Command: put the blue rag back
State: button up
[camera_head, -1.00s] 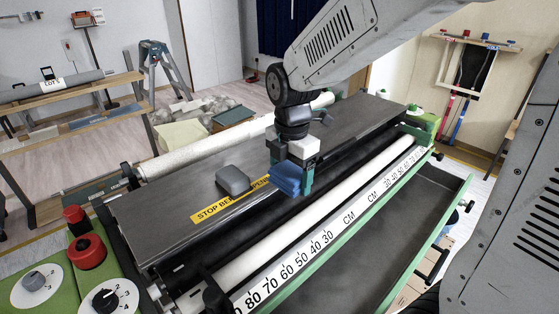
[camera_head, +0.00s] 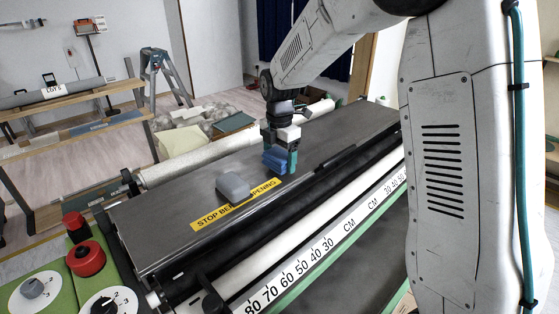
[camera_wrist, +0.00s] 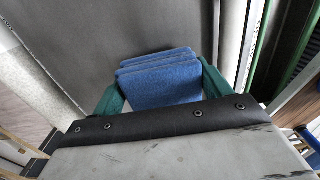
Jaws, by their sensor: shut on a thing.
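The blue rag (camera_head: 276,160) is a folded blue cloth, held between the green fingers of my gripper (camera_head: 281,161) above the dark top of the pasting machine (camera_head: 340,138). In the wrist view the rag (camera_wrist: 160,78) shows its folded layers, with a green finger at each side of it. My gripper (camera_wrist: 158,92) is shut on it. The dark machine top (camera_wrist: 60,35) lies beyond the rag in that view. I cannot tell whether the rag touches the top.
A grey rounded block (camera_head: 233,187) sits on the machine top beside the yellow warning label (camera_head: 212,213), left of the rag. Red knobs (camera_head: 86,258) stand at the near left. A long white roll (camera_head: 200,163) runs behind the machine. The top's right part is bare.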

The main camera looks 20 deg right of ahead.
jog(key=shift+f, duration=0.55)
jog(key=shift+f, duration=0.15)
jog(key=shift+f, duration=0.15)
jog(key=o, duration=1)
